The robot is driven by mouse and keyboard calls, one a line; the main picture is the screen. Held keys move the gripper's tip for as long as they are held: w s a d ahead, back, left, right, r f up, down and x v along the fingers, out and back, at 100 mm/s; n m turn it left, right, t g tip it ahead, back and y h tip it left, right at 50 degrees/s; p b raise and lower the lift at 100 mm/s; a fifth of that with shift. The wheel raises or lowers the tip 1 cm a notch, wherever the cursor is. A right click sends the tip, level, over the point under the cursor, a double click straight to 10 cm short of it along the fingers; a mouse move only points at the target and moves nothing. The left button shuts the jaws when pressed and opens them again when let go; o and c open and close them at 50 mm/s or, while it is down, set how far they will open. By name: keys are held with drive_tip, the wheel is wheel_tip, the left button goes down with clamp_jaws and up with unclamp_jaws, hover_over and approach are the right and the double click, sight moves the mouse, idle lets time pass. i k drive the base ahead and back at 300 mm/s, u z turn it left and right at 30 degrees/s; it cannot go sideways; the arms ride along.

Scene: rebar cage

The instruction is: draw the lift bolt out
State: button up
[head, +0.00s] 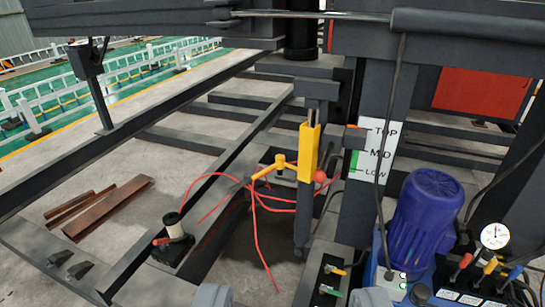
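A yellow upright sleeve (309,152) stands on a dark post in the middle of the view. A yellow T-shaped handle (279,163) sticks out to its left; it looks like the lift bolt's handle, but its shank is not clearly visible. A red ball (320,176) sits at the sleeve's right side. My gripper (291,297) shows only as two grey rounded tips at the bottom edge, wide apart with nothing visible between them. It is well short of the yellow handle and not touching it.
A white plate (377,155) reads TOP, MID and LOW. Red cables (257,235) hang around the post. A blue motor (424,215), a gauge (494,236) and coloured levers stand at right. A small jack-like unit (173,238) and rusty bars (108,207) lie left. Dark beams frame the area.

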sight(319, 176)
drive_tip(key=z, duration=0.05)
drive_tip(key=i, duration=1.25)
drive_tip(key=z, duration=0.55)
